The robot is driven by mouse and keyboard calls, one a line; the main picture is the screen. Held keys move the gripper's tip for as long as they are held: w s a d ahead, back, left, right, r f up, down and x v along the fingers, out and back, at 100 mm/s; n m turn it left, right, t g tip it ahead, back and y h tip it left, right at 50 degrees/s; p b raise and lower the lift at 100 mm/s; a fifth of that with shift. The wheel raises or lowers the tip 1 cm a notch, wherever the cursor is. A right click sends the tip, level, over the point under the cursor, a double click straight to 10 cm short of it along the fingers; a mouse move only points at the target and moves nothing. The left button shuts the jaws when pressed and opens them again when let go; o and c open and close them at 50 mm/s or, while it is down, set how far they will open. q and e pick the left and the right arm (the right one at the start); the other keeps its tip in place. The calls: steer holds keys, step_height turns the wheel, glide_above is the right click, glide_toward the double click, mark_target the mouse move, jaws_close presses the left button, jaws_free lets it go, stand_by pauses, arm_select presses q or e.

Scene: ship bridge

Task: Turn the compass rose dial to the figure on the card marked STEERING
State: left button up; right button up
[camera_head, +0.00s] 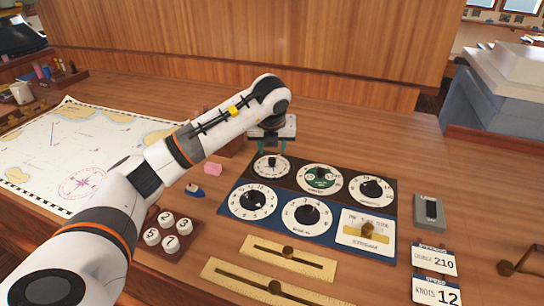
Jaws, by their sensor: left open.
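A dark and blue panel (290,190) carries several white dials with black knobs. I cannot tell for certain which is the compass rose dial; the back-left dial (259,174) has fine marks around its rim. My left gripper (277,150) points down at that dial, open, with its fingers near the knob. Whether they touch it is unclear. A card reading 210 (434,261) and a card reading KNOTS 12 (436,292) lie at the right; their small headings are too small to read. A white plate (366,228) on the panel has lettering resembling STEERING. My right gripper is out of view.
A sea chart (60,140) covers the left of the wooden desk. Round numbered pieces (170,231), two brass-coloured slider strips (288,259) and a grey switch box (430,211) surround the panel. A wooden panel wall stands behind.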

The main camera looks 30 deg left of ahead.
arm_select(q)
steer(key=v, duration=0.6)
steer(key=shift+r+b, duration=0.4)
steer(key=shift+b, duration=0.05)
steer(key=shift+s+d, duration=0.1)
